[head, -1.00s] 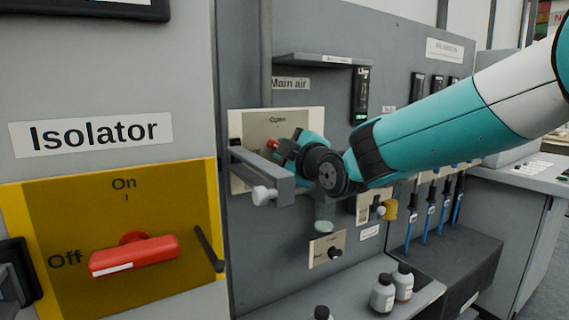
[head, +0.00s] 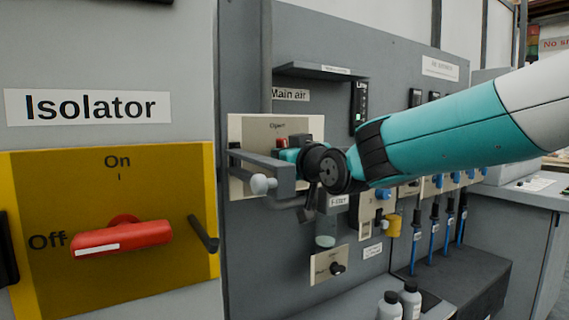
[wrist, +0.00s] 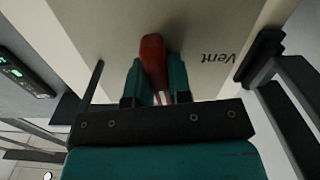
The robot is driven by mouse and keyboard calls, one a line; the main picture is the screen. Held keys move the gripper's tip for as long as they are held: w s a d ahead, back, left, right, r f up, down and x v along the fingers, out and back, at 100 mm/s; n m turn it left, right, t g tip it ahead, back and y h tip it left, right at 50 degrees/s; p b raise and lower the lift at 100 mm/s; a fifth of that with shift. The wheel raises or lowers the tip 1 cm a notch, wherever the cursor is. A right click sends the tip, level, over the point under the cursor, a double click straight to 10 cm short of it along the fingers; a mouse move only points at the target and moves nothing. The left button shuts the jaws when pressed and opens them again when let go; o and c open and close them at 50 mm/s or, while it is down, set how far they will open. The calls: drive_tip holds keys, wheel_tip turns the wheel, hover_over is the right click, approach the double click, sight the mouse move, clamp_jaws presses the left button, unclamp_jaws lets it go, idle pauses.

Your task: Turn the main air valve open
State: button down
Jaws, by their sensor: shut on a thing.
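The main air valve's panel (head: 240,130) is a cream plate below the "Main air" label (head: 290,95), with "Open" printed near its top. The valve's red handle shows as a small red bit in the head view (head: 282,142), mostly hidden by my gripper (head: 292,155). In the wrist view the red handle (wrist: 153,58) sits between the two teal fingers of my gripper (wrist: 156,82), which are shut on it. "Vent" (wrist: 219,57) is printed on the plate to the right of the handle there. The handle's exact angle is hard to tell in the head view.
A grey bracket with a pale knob (head: 262,184) juts out just in front of the valve panel, close to my gripper. A grey shelf (head: 318,71) is above. The red isolator handle (head: 122,238) is at left. Bottles (head: 410,300) stand below right.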

drive_tip(key=shift+f+m, duration=0.1)
drive_tip(key=shift+m, duration=0.6)
drive_tip(key=c, duration=1)
unclamp_jaws()
drive_tip(key=shift+c, duration=0.2)
drive_tip(key=b+v, duration=0.2)
drive_tip(key=v, duration=1.5)
drive_tip(key=shift+s+d, duration=0.2)
